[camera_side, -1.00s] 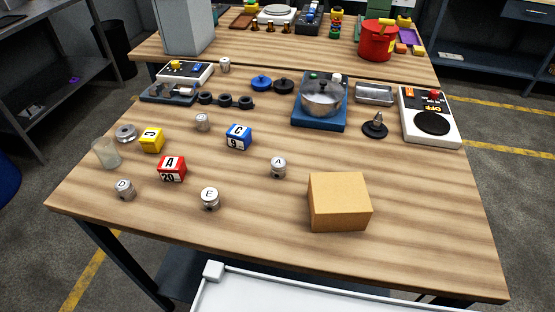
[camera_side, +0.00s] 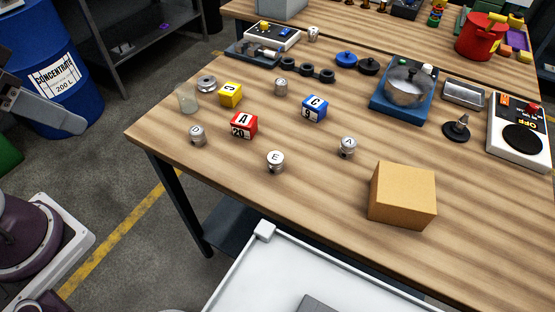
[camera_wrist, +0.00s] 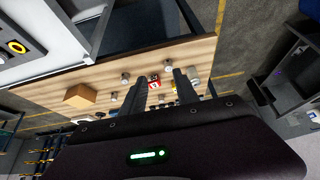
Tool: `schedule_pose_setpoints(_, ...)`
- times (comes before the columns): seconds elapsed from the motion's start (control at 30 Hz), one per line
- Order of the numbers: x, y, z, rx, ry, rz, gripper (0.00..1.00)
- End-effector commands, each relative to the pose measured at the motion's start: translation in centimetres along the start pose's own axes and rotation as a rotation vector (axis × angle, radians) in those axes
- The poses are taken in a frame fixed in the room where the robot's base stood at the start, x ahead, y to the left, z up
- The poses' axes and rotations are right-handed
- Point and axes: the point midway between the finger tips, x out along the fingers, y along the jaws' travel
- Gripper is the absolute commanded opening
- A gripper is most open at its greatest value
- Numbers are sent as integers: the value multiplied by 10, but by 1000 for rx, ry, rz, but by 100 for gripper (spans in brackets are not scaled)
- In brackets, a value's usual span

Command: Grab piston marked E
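The piston marked E (camera_side: 275,161) is a small silver cylinder standing upright near the table's front edge, letter on top. Piston A (camera_side: 347,147) stands to its right and piston D (camera_side: 197,135) to its left. Another silver piston (camera_side: 281,87) stands farther back, its letter hard to read. In the wrist view my gripper (camera_wrist: 162,82) has its two dark fingers apart, with the table beyond and nothing held. A small silver piston (camera_wrist: 125,78) shows left of the fingers, apart from them; its letter cannot be read there.
A cardboard box (camera_side: 402,195) stands right of E. Red (camera_side: 243,126), blue (camera_side: 315,109) and yellow (camera_side: 231,95) lettered blocks stand behind the front pistons. A glass (camera_side: 187,98) stands at the left edge.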

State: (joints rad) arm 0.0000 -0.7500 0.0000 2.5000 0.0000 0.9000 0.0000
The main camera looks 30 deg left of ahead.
Motion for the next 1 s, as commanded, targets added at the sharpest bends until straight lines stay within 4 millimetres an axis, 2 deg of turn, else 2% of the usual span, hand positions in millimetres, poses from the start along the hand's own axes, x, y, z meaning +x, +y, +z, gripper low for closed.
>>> schedule_pose_setpoints(0.33,0,0,0,0,0,0,36)
schedule_pose_setpoints(0.37,0,0,0,0,0,0,38)
schedule_pose_setpoints(0.47,0,0,0,0,0,0,58)
schedule_pose_setpoints(0.77,1,2,0,-5,-10,7,58)
schedule_pose_setpoints(0.87,10,21,-1,-61,-118,82,58)
schedule_pose_setpoints(1.0,33,81,-12,-291,-445,312,58)
